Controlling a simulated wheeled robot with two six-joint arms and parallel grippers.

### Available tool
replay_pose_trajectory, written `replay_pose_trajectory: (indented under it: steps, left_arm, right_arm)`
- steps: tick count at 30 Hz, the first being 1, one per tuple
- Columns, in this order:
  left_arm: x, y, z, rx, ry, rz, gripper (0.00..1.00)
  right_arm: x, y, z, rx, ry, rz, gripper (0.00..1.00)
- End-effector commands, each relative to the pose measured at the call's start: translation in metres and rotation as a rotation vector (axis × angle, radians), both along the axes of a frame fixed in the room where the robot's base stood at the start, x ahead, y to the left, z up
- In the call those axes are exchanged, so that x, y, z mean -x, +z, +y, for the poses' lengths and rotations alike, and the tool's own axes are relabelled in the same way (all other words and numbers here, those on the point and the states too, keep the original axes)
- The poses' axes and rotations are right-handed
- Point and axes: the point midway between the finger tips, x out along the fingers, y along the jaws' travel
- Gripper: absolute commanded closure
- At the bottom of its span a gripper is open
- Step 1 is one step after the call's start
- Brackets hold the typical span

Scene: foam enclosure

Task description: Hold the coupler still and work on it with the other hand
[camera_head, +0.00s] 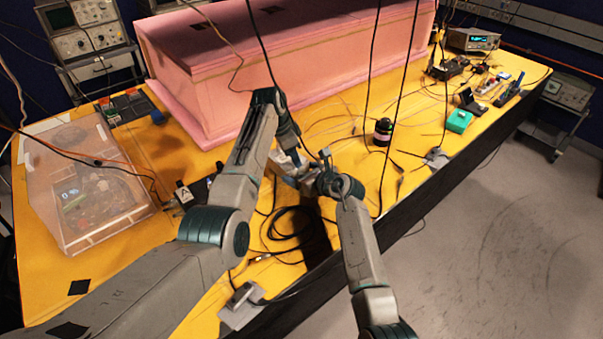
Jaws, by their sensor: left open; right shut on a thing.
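My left gripper (290,160) comes down from the upper left over the middle of the table. Its fingers look apart. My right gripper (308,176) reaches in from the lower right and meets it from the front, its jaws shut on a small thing. The two grippers are very close together. The coupler is too small and too hidden between the grippers to make out clearly; the thing in my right jaws is likely it. I cannot tell whether my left fingers touch it.
A pink foam enclosure (290,62) fills the back of the yellow table (180,145). A clear box (85,190) stands at left. Black cables hang down and a coil (295,222) lies nearby. A dark jar (383,132) and a green box (459,121) stand at right.

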Motion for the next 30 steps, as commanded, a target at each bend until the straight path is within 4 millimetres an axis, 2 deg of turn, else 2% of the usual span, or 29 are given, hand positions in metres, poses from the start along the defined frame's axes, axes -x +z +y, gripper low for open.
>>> replay_pose_trajectory:
  steps: [15,23,26,30]
  left_arm:
    - [0.004,0.038,0.011,0.0,0.0,-0.001,0.57]
    - [0.004,0.046,0.013,0.0,0.001,-0.002,0.57]
    - [0.005,0.058,0.017,0.001,0.001,-0.004,0.57]
    - [0.008,0.085,0.025,0.0,0.001,-0.005,0.57]
  right_arm:
    - [0.0,0.0,0.0,0.0,0.0,0.0,0.57]
    - [0.0,0.0,0.0,0.0,0.0,0.0,0.57]
    - [0.0,0.0,0.0,0.0,0.0,0.0,0.57]
    - [0.0,0.0,0.0,0.0,0.0,0.0,0.57]
